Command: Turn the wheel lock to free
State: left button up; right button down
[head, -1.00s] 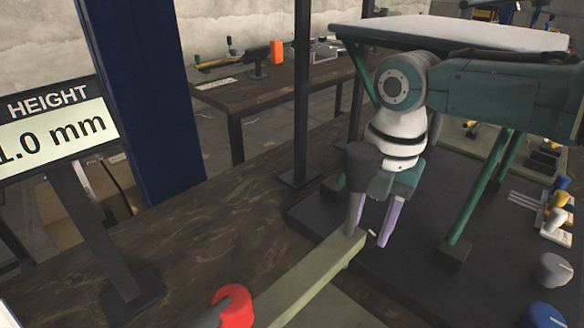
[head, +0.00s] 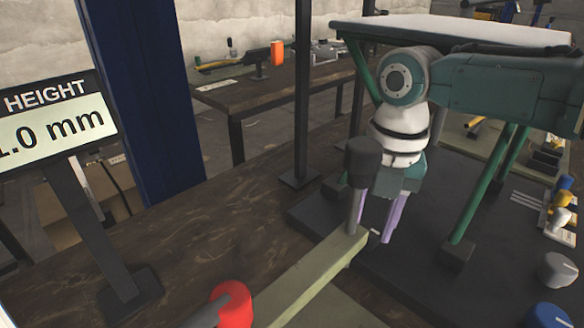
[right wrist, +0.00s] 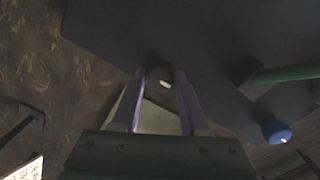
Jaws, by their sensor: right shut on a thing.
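A small dark knob with a white mark, which looks like the wheel lock, sits low beyond the end of a pale green beam (head: 312,275). In the head view mostly its white mark (head: 375,232) shows; the rest blends into the dark base. My right gripper (head: 378,236) points down with its purple fingers on either side of it. In the right wrist view the dark knob (right wrist: 159,77) lies between the fingertips of my right gripper (right wrist: 160,82), which is shut on it. My left gripper is not in view.
A grey post with a black knob (head: 363,157) stands right beside my right gripper. A red knob (head: 233,303) is at the front. Grey (head: 557,269) and blue (head: 547,316) knobs are at right. A height display (head: 52,125) reads 1.0 mm, its left edge cut off.

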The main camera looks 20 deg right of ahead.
jog(key=shift+c, duration=2.1)
grip_release()
